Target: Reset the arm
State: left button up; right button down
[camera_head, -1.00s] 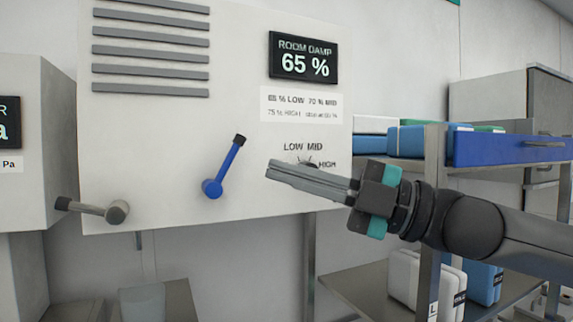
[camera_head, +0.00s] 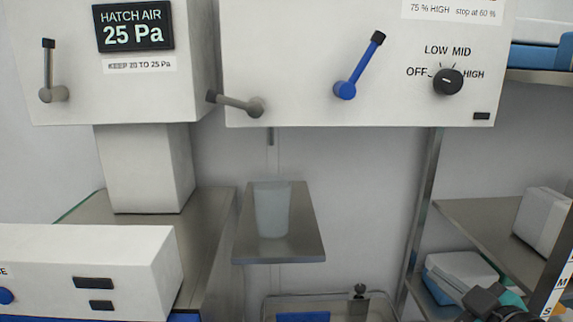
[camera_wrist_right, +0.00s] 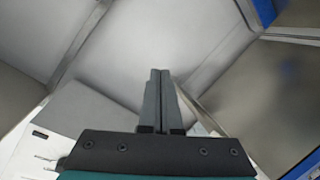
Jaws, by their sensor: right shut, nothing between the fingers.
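My right gripper (camera_wrist_right: 160,88) is shut and empty in the right wrist view, its two fingers side by side. In the head view a dark part of my right arm shows at the bottom right corner; its fingers cannot be made out there. A black dial (camera_head: 447,80) with OFF, LOW, MID and HIGH marks sits on the white wall panel (camera_head: 290,50), with nothing touching it. A blue lever (camera_head: 358,68) left of the dial tilts up and right. A grey lever (camera_head: 236,103) points left and slightly up. My left gripper is not in view.
A translucent cup (camera_head: 272,208) stands on a small metal shelf (camera_head: 278,250). A rack (camera_head: 480,222) with boxes is at the right. A white device (camera_head: 90,265) stands lower left.

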jog(key=s+a+f+m+g+h, duration=0.1)
jog(key=s+a+f+m+g, duration=0.4)
jog(key=s+f, duration=0.65)
jog(key=s+a+f+m+g+h, duration=0.1)
jog(key=s+a+f+m+g, duration=0.1)
jog(key=s+a+f+g, duration=0.7)
jog(key=s+d+f+b, duration=0.1)
jog(key=f+b, duration=0.2)
jog(key=f, duration=0.8)
jog(key=s+d+f+t+b, duration=0.1)
jog(key=s+d+f+b, duration=0.15)
jog(key=f, duration=0.75)
jog(key=d+f+b, duration=0.1)
jog(key=f+b, duration=0.2)
jog(key=f, duration=0.8)
jog(key=s+d+f+b, duration=0.1)
jog(key=s+f+b, duration=0.3)
jog(key=s+f, duration=0.4)
jog(key=s+d+f+g+b, duration=0.1)
jog(key=s+f+b, duration=0.3)
jog(key=s+f, duration=0.4)
notch_tip(320, 180, down, 6)
jog(key=shift+d+f+b, duration=0.15)
jog(key=shift+b, duration=0.15)
